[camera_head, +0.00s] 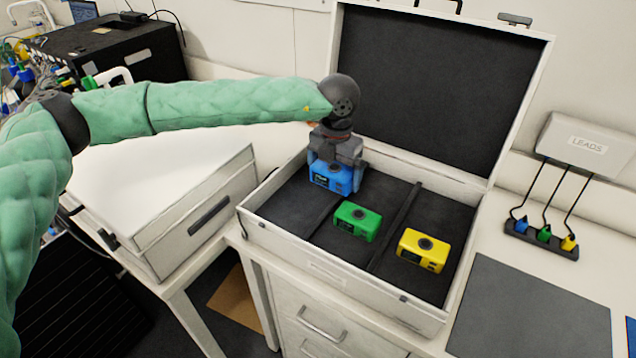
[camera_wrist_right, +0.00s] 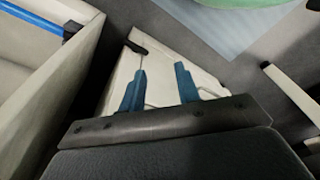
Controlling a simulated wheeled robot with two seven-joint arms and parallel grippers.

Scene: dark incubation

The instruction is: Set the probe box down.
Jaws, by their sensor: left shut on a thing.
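The blue probe box (camera_head: 330,178) is in my left gripper (camera_head: 335,160), which is shut on it from above. It is in or just over the left compartment of the open case (camera_head: 340,265), near the back. I cannot tell whether it touches the compartment floor. A green box (camera_head: 357,221) sits in the middle compartment and a yellow box (camera_head: 423,250) in the right one. In the right wrist view, my right gripper (camera_wrist_right: 160,88) has its two blue fingers apart with nothing between them.
The case's raised lid (camera_head: 430,90) stands behind the compartments. A closed white case (camera_head: 160,190) is at the left. A LEADS holder (camera_head: 588,145) with coloured plugs and a dark grey mat (camera_head: 530,310) are at the right. A black machine (camera_head: 105,60) stands at the back left.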

